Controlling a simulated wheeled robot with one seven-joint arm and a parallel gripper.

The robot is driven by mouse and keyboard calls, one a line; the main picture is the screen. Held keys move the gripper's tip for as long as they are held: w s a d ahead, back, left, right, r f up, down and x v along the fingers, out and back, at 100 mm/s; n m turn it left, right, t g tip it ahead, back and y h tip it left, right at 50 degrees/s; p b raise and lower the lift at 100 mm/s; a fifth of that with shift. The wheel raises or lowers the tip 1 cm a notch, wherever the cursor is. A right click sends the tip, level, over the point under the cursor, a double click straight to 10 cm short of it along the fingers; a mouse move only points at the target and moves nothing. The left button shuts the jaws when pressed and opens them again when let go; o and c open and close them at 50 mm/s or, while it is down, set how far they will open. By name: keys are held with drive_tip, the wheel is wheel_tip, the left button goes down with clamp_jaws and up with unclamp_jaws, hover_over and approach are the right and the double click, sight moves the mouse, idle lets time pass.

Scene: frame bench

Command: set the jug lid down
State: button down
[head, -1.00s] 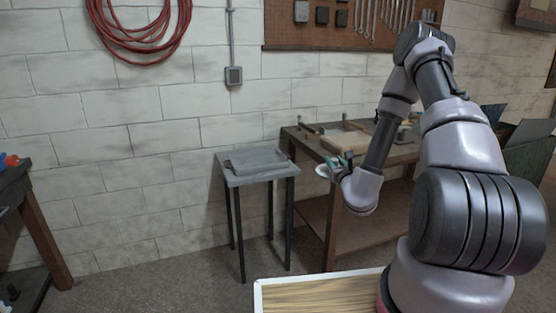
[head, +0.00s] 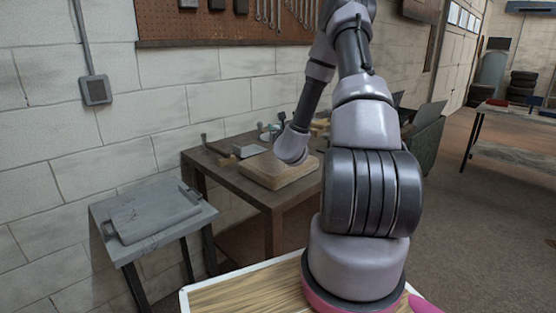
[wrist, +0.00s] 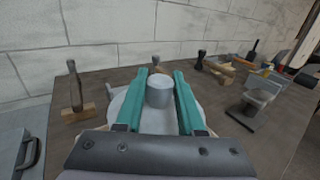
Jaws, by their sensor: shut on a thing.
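The jug lid (wrist: 158,118) is a pale grey disc with a round upright knob, seen in the wrist view. My gripper (wrist: 161,76) has two teal fingers, one on each side of the knob, and is shut on the lid. The lid is over the brown workbench (wrist: 230,132); I cannot tell whether it touches the top. In the head view my wrist hides the lid, and only a little teal of my gripper shows beyond it, above the back of the workbench (head: 205,160).
On the workbench lie a thick wooden board (head: 270,174), a tool standing by a wooden block (wrist: 76,112), wooden pieces (wrist: 218,72) and a grey metal piece (wrist: 258,100). A small grey table (head: 150,215) stands to the left. The white block wall is behind.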

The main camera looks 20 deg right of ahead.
drive_tip(key=shift+h, duration=0.3)
drive_tip(key=f, duration=0.1)
drive_tip(key=d+f, duration=0.1)
drive_tip(key=f, duration=0.2)
drive_tip(key=shift+w+d, duration=0.35)
drive_tip(key=shift+w, duration=0.05)
drive_tip(key=shift+f, duration=2.6)
drive_tip(key=shift+f, duration=0.15)
drive_tip(key=c, duration=0.5)
unclamp_jaws()
